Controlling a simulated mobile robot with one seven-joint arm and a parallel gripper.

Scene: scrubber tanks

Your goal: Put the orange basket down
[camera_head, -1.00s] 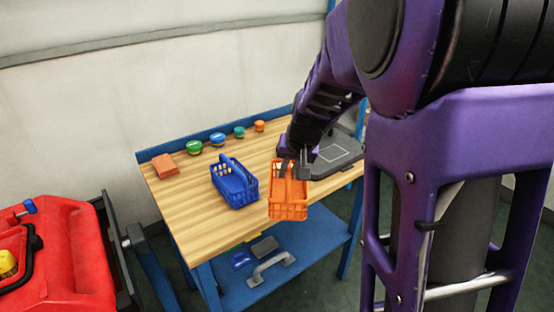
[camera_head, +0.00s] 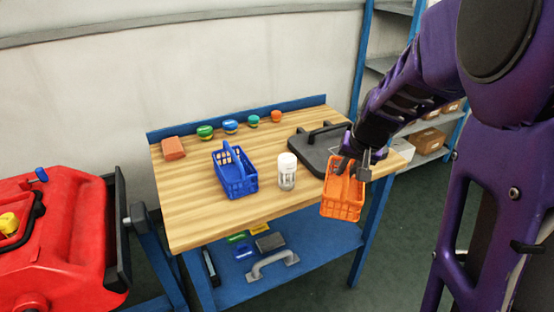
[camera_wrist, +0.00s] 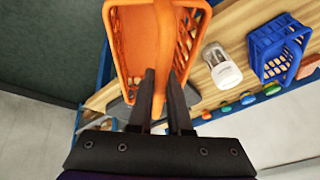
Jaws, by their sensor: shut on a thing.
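The orange basket (camera_head: 342,198) hangs from my gripper (camera_head: 356,165) at the right front edge of the wooden workbench. My gripper is shut on its handle. In the head view the basket overlaps the bench's front edge, and I see no clear contact with the top. In the wrist view the basket (camera_wrist: 140,45) fills the upper middle, and the fingers (camera_wrist: 160,90) close around its handle. The basket's inside looks empty where it shows.
On the workbench (camera_head: 185,215) stand a blue basket (camera_head: 238,182), a white-capped jar (camera_head: 287,172), a black case (camera_head: 315,150), a reddish block (camera_head: 173,148) and several small coloured containers. A blue lower shelf (camera_head: 310,245) holds tools. A red machine (camera_head: 60,240) stands left.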

